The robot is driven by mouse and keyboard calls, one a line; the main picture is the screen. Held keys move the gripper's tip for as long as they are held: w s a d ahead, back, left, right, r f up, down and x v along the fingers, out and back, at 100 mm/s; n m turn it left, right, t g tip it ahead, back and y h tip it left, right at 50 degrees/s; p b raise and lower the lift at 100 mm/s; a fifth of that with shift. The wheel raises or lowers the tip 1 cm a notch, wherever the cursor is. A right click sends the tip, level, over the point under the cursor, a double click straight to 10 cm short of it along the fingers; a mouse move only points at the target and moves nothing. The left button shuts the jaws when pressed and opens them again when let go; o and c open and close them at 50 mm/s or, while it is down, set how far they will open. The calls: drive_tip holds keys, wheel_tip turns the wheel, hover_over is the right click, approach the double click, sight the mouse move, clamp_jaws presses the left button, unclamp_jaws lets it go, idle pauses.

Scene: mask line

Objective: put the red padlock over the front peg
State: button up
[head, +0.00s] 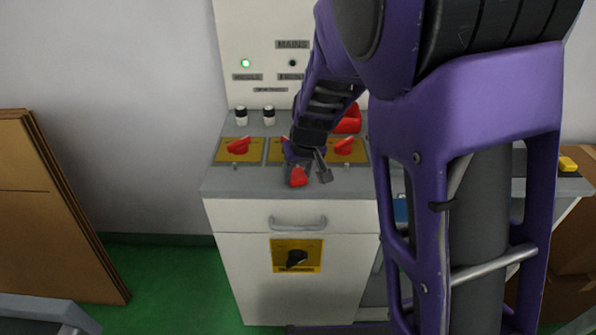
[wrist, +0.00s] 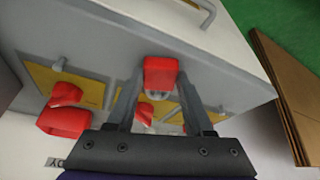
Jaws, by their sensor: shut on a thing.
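The red padlock (head: 298,177) is between the fingers of my gripper (head: 310,174), over the front part of the grey cabinet top. In the wrist view the padlock's red body (wrist: 160,71) is at the tips of my gripper (wrist: 160,82), with its grey shackle partly visible toward the palm. My gripper is shut on it. Small pegs show in front of the left switch (head: 234,167) and the right switch (head: 347,166). Any peg at the middle plate is hidden by my gripper and the padlock. I cannot tell whether the padlock touches the top.
Red rotary switches (head: 238,146) (head: 344,146) sit on yellow plates on the cabinet top (head: 215,183). A larger red object (head: 349,119) stands behind the right one. A drawer handle (head: 298,223) and black switch (head: 296,258) are on the front. Cardboard panels (head: 60,205) lean at left.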

drive_tip(key=o, duration=1.4)
drive_tip(key=shift+c, duration=0.2)
